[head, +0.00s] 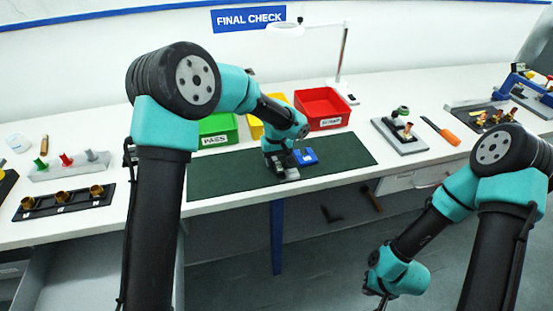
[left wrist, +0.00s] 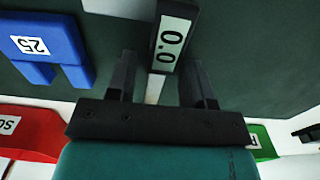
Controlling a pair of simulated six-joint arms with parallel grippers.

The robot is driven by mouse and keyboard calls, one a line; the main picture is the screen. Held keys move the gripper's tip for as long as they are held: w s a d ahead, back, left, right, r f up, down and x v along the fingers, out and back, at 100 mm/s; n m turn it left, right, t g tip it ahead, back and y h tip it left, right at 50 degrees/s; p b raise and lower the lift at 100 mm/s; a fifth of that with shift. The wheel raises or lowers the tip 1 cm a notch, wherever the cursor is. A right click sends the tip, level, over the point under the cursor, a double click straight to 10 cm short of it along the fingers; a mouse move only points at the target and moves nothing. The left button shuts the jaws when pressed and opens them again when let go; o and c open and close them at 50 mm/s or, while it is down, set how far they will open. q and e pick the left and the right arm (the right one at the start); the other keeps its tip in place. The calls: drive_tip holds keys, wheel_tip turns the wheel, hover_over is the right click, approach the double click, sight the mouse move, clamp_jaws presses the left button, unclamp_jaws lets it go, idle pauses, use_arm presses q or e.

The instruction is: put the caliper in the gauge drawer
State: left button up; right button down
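The caliper (left wrist: 172,45), with a display reading 0.0, lies on the dark green mat (head: 345,155). In the left wrist view its thin beam runs between the two fingers, with space on both sides. My left gripper (left wrist: 160,85) is open above and around the beam; in the head view the gripper (head: 280,172) largely hides the caliper. An open, empty-looking drawer (head: 95,265) shows at the lower left, partly behind my left arm. A shut drawer (head: 418,178) is under the bench at right. No label tells which is the gauge drawer. My right gripper (head: 382,300) hangs low, its fingers unclear.
A blue block marked 25 (head: 305,157) lies close beside my left gripper. Green (head: 218,128), yellow (head: 285,98) and red (head: 322,108) bins stand behind the mat. A black tray with brass parts (head: 65,202) sits near the bench edge above the open drawer.

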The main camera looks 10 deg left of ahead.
use_arm(q)
drive_tip(key=shift+o, duration=0.4)
drive_tip(key=shift+r, duration=0.1)
wheel_tip(320, 180, up, 12)
idle(0.4)
drive_tip(key=shift+o, duration=0.4)
drive_tip(key=shift+w, duration=0.1)
